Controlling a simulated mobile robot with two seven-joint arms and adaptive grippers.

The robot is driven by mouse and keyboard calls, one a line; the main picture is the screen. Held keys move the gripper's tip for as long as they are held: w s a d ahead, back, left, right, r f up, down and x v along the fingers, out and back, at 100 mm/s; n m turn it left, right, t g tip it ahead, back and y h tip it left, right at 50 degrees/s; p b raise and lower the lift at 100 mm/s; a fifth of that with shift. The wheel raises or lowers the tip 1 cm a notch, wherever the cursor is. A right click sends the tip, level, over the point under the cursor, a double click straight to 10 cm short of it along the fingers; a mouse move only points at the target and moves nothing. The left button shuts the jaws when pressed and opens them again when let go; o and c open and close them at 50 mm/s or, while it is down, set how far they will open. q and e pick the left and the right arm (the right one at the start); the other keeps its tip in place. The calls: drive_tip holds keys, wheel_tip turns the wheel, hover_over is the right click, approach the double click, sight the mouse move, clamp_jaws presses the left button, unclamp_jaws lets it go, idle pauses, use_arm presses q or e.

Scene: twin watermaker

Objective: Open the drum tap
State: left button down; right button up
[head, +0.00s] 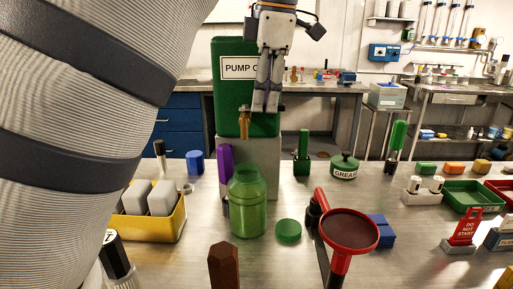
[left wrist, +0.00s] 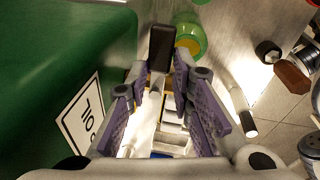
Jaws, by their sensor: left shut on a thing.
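In the left wrist view, my left gripper (left wrist: 164,80) is shut on the tap's dark lever (left wrist: 161,42). The fingers hide part of the tap. A green open jar (head: 248,205) stands below, in front of the block. My right gripper is not in view.
A green lid (head: 288,231) lies right of the jar. A yellow bin (head: 158,228) with grey pieces is at left. A grease tin (head: 344,167) stands behind.

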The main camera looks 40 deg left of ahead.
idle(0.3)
use_arm(q)
drive_tip(key=c, duration=1.3)
unclamp_jaws()
drive_tip(key=shift+s, duration=0.1)
drive_tip(key=shift+c, duration=0.2)
wheel_tip(320, 180, up, 8)
drive_tip(key=d, duration=0.1)
drive_tip(key=shift+f, duration=0.25)
